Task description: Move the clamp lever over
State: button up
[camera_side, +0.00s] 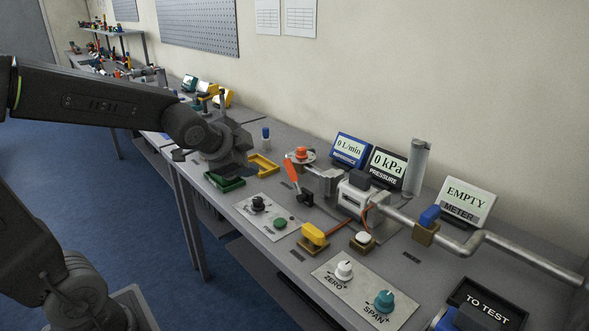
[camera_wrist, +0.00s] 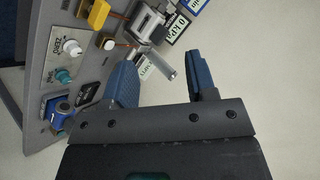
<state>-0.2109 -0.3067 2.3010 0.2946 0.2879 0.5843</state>
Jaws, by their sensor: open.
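The clamp lever (camera_side: 290,169) is an orange-red handle on a small black clamp base (camera_side: 305,198), left of the metal pipe fitting in the side view. It stands up, leaning a little to the left. I cannot make it out in the wrist view. My gripper (camera_wrist: 160,63) is open and empty, its two blue fingers spread apart in the wrist view. In the side view, my wrist is left of the lever, above the green tray, and apart from the lever; the fingers are hard to make out there.
Right of the lever are a steel pipe (camera_side: 530,261), a blue valve handle (camera_side: 430,215) and meter displays (camera_side: 466,197). In front are a yellow handle (camera_side: 313,235) and knob panels (camera_side: 350,297). A green tray (camera_side: 226,184) and yellow tray (camera_side: 263,165) lie to the left.

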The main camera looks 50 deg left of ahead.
aim_at(295, 180)
jog(key=w+a+f+m+t, duration=0.4)
jog(key=w+a+f+m, duration=0.1)
jog(key=w+a+m, duration=0.65)
jog(key=a+f+m+t+h, duration=0.1)
jog(key=a+f+m+h, duration=0.1)
jog(key=f+m, duration=0.2)
jog(key=a+f+m+t+h, duration=0.1)
jog(key=a+f+m+h, duration=0.1)
jog(key=f+m, duration=0.2)
jog(key=a+f+m+t+h, duration=0.1)
jog(key=f+m+t+h, duration=0.1)
jog(key=f+m+h, duration=0.1)
jog(key=shift+w+a+f+m, duration=0.2)
jog(key=shift+f+m, duration=0.15)
jog(key=shift+m, duration=0.25)
jog(key=shift+w+a+f+m, duration=0.1)
jog(key=shift+a+f+m, duration=0.1)
jog(key=shift+f+m, duration=0.25)
jog(key=x, duration=1.3)
jog(key=shift+w+d, duration=0.25)
jog(key=shift+w, duration=0.05)
grip_shut()
